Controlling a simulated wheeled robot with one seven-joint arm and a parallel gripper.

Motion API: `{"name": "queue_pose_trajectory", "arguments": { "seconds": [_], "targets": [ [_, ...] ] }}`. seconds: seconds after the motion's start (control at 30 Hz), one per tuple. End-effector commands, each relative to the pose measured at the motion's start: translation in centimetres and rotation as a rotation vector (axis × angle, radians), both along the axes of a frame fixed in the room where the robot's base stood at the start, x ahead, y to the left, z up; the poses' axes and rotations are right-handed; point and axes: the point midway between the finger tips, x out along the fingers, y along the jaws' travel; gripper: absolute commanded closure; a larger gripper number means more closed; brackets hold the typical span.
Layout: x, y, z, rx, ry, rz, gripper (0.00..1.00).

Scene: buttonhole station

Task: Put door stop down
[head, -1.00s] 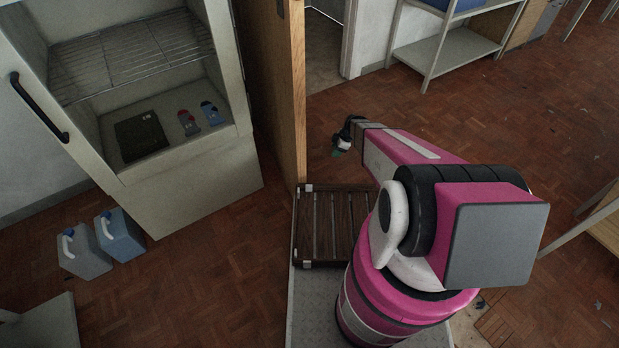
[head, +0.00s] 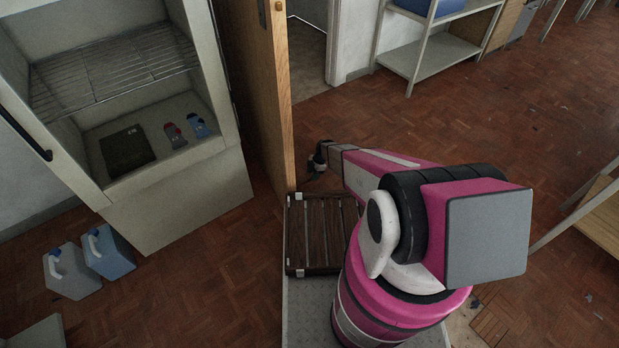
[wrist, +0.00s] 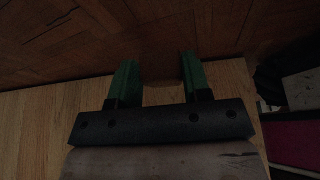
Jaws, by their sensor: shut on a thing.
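My gripper (head: 318,160) is low beside the free edge of the wooden door (head: 281,100) in the head view. In the wrist view my gripper (wrist: 160,78) has its two green fingers on either side of a dark brown block, the door stop (wrist: 160,66). It is shut on that block. The door's pale wood (wrist: 40,118) shows just below the fingers. The picture is dark, and I cannot tell whether the door stop touches the floor (wrist: 60,40) or the door. In the head view the door stop cannot be made out.
An open cabinet (head: 180,190) with a wire shelf stands left of the door. Two jugs, one grey (head: 72,272) and one blue (head: 110,252), stand on the floor before it. A shelf rack (head: 440,55) is at the back. The floor right of my arm is largely clear.

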Motion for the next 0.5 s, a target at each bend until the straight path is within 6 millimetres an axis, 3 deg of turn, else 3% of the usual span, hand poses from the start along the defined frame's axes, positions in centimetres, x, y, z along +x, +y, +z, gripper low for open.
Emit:
{"name": "queue_pose_trajectory", "arguments": {
  "seconds": [0.03, 0.17, 0.33, 0.5],
  "targets": [
    [1.4, 0.5, -1.0, 0.000, 0.000, 0.001, 0.81],
    [2.9, 1.1, -1.9, 0.000, 0.000, 0.001, 0.81],
    [3.2, 1.2, -2.7, 0.000, 0.001, 0.000, 0.81],
    [3.2, 1.2, -5.1, -0.001, 0.001, -0.001, 0.81]
  ]
}}
